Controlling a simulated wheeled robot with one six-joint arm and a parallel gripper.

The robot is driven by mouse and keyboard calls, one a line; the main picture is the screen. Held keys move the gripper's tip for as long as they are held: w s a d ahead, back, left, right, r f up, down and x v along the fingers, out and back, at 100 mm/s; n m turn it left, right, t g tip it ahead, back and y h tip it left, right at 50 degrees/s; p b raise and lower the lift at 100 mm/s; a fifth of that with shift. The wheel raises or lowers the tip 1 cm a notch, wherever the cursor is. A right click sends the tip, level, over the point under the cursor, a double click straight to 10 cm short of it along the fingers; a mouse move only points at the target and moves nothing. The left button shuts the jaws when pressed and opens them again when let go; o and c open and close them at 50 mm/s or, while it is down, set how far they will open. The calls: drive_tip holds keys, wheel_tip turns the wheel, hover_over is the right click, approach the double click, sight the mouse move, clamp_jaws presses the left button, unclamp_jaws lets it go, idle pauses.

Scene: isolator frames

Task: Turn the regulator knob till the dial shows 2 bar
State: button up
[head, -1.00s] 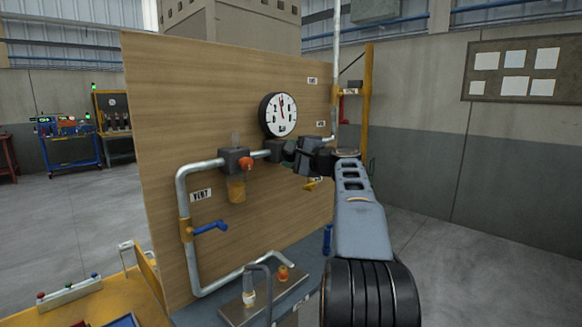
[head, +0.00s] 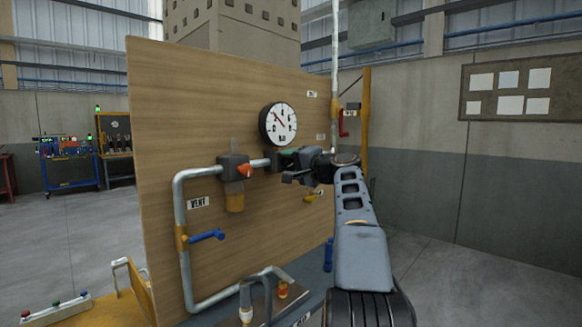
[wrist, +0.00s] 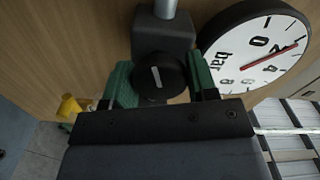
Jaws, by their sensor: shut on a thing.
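The pressure dial (head: 279,124) is round and white with a black rim, on the wooden panel above my gripper. Its red needle points up and left, close to the 2. The regulator knob (wrist: 158,77) is black with a white line. My gripper (wrist: 162,84) has green pads on both sides of the knob and is shut on it. In the head view my gripper (head: 296,163) mostly hides the knob.
A grey pipe runs along the panel (head: 170,90) with a unit with an orange-red knob (head: 245,171) left of my gripper. A blue lever (head: 207,236) is lower left, a yellow handle (head: 310,198) below my gripper. A red lever (head: 344,124) is at the right.

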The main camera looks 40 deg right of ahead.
idle(0.4)
drive_tip(key=o, duration=0.9)
drive_tip(key=s, duration=0.4)
drive_tip(key=s+d+b, duration=0.1)
drive_tip(key=s, duration=0.4)
drive_tip(key=s+d, duration=0.1)
drive_tip(key=s, duration=0.3)
drive_tip(key=shift+s+d+b, duration=0.2)
drive_tip(key=shift+s+b, duration=0.1)
drive_tip(key=shift+b, duration=0.05)
